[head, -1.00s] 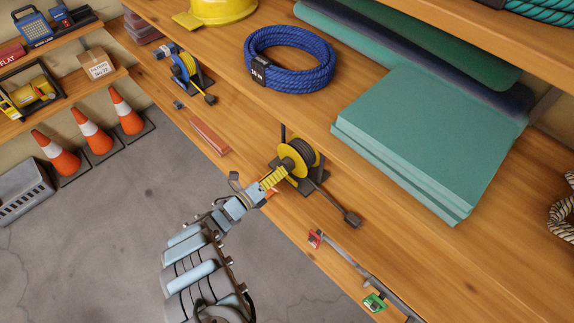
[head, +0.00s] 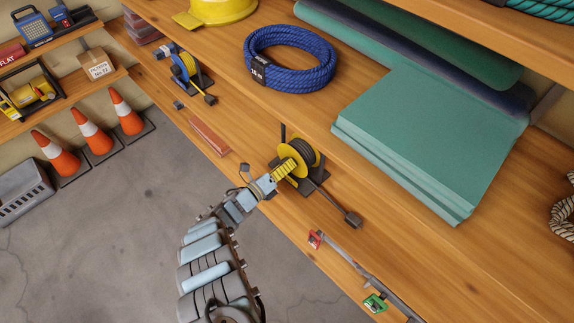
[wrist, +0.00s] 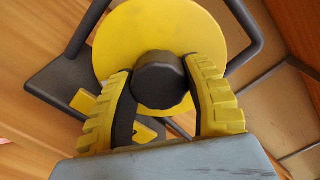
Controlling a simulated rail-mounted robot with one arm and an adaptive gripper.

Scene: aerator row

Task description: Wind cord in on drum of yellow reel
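The yellow reel (head: 293,160) stands on the lower wooden shelf near its front edge, on a dark stand with dark cord (head: 305,149) on its drum. In the wrist view its yellow disc (wrist: 205,45) fills the middle, with a dark round knob (wrist: 160,82) at its hub. My gripper (head: 289,166) reaches in from the front. In the wrist view its two ribbed yellow fingers (wrist: 160,75) lie on either side of the knob and appear to touch it on both sides. A dark block (head: 353,220) lies right of the reel, at the end of a dark strip.
A second reel with blue cord (head: 187,66) stands further left on the shelf. A reddish bar (head: 209,136) lies between the reels. A rail with a red clip (head: 316,239) and a green clip (head: 375,303) runs along the right front.

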